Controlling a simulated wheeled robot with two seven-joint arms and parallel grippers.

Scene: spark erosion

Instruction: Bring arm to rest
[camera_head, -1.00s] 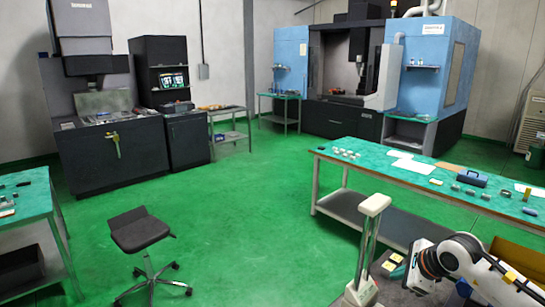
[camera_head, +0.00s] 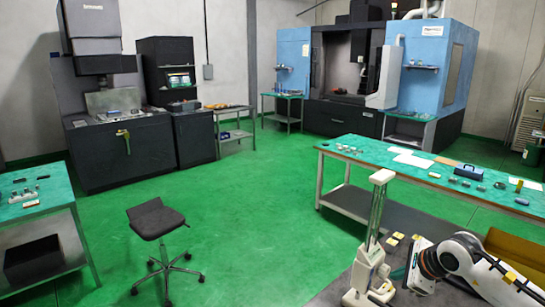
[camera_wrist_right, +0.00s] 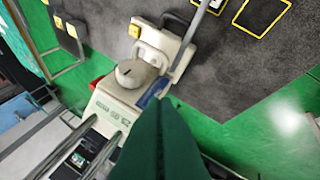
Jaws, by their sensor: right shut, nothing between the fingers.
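My right arm comes in from the lower right in the head view. Its gripper (camera_head: 412,263) points down and left, over the dark grey surface beside the cream column stand (camera_head: 368,280). In the right wrist view, my green fingers (camera_wrist_right: 164,108) are pressed together with nothing between them. Their tips appear close to the cream base of the stand (camera_wrist_right: 125,95); I cannot tell whether they touch it. My left gripper is not in view.
The dark grey surface (camera_wrist_right: 235,75) has yellow outlines. A green-topped table (camera_head: 400,165) with small parts stands behind it. A brown box (camera_head: 510,258) is beyond my right arm. A black stool (camera_head: 157,220) stands left on open green floor.

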